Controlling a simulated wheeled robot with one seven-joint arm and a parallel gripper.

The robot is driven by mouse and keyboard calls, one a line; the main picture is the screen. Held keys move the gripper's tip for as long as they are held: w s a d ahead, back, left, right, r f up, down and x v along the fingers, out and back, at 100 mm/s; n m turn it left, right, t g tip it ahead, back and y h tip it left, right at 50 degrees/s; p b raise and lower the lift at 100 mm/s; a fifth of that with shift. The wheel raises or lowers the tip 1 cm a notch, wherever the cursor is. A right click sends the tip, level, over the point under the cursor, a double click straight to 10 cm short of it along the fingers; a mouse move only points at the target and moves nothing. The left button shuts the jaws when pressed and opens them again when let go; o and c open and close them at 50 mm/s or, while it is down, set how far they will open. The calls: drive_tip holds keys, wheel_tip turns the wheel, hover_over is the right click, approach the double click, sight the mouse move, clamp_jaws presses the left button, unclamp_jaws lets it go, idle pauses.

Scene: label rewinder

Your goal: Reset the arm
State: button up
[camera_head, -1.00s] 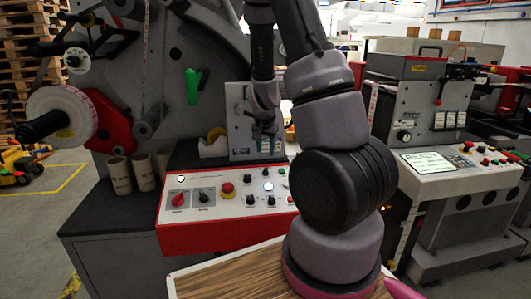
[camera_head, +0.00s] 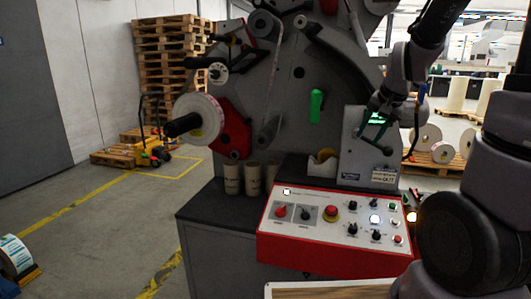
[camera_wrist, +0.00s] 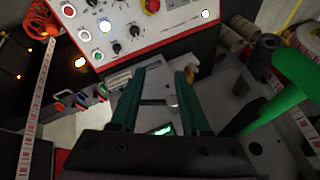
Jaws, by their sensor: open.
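My gripper (camera_wrist: 161,78) is open in the wrist view, its two dark green fingers apart with nothing held between them. In the head view my gripper (camera_head: 374,128) is small and partly unclear, in front of the upright grey plate (camera_head: 353,155) beside the control panel. My arm comes in from the right edge, and its near links hide the right side of the machine. The red-edged control panel (camera_head: 335,237) also shows upside down at the top of the wrist view (camera_wrist: 115,25).
The label rewinder's grey body (camera_head: 290,95) stands behind, with a green handle (camera_head: 316,106) and a white label roll (camera_head: 199,119). Several cardboard cores (camera_head: 253,178) stand on its dark shelf. Pallets (camera_head: 168,70) stand at the back left.

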drive_tip(key=s+a+r+n, duration=0.1)
drive_tip(key=s+a+r, duration=0.1)
drive_tip(key=s+r, duration=0.4)
drive_tip(key=s+a+r+n+t, duration=0.1)
drive_tip(key=s+a+r+n, duration=0.1)
drive_tip(key=s+r, duration=0.4)
drive_tip(key=s+a, duration=0.1)
drive_tip(key=s, duration=0.4)
drive_tip(key=shift+r+t+y, duration=0.2)
drive_tip(key=shift+t+y, duration=0.1)
drive_tip(key=shift+y, duration=0.1)
idle(2.1)
